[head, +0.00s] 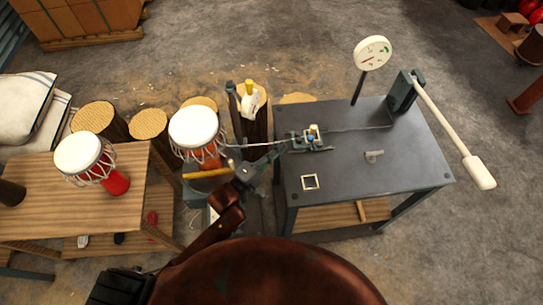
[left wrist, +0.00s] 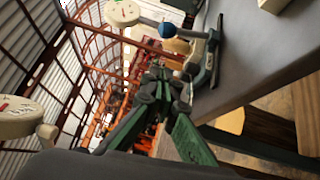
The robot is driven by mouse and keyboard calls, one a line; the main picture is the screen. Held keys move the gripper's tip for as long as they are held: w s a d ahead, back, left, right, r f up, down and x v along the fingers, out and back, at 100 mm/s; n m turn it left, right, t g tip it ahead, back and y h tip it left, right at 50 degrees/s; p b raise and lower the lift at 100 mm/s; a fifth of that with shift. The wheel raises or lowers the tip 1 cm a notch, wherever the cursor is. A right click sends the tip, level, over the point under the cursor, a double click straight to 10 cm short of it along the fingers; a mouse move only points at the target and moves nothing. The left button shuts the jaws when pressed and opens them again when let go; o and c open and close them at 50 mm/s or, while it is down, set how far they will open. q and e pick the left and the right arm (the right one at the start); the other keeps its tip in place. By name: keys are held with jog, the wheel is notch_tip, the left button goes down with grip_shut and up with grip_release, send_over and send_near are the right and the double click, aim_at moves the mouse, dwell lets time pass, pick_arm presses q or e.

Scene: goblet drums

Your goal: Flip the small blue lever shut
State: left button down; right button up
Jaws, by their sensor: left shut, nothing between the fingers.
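The small blue lever shows as a tiny blue spot (head: 311,138) on a dark metal fitting (head: 298,143) near the left edge of the grey table. In the left wrist view a round blue knob (left wrist: 166,30) stands beside a grey-green bracket (left wrist: 211,60) at the table edge. My left gripper (head: 268,158) is shut and empty, left of the fitting and a little nearer to me. In the left wrist view its fingertips (left wrist: 157,76) lie below the knob in the picture, apart from it. The lever's exact angle is too small to tell. My right gripper is not in view.
A cord runs left from the fitting to a goblet drum (head: 194,127). The grey table (head: 400,160) also carries a round gauge (head: 372,53), a long white-handled lever (head: 455,130) and a small grey knob (head: 374,155).

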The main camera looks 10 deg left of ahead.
aim_at(312, 143)
pick_arm(q)
jog(key=x, duration=0.3)
jog(key=shift+w+d, duration=0.2)
jog(key=shift+w, duration=0.05)
jog(key=d, duration=0.2)
jog(key=shift+d+r+b, duration=0.1)
jog(key=shift+d+b, duration=0.15)
jog(key=shift+b, duration=0.15)
jog(key=shift+w+d+r, duration=0.1)
jog(key=shift+w+d, duration=0.05)
jog(key=shift+d, duration=0.45)
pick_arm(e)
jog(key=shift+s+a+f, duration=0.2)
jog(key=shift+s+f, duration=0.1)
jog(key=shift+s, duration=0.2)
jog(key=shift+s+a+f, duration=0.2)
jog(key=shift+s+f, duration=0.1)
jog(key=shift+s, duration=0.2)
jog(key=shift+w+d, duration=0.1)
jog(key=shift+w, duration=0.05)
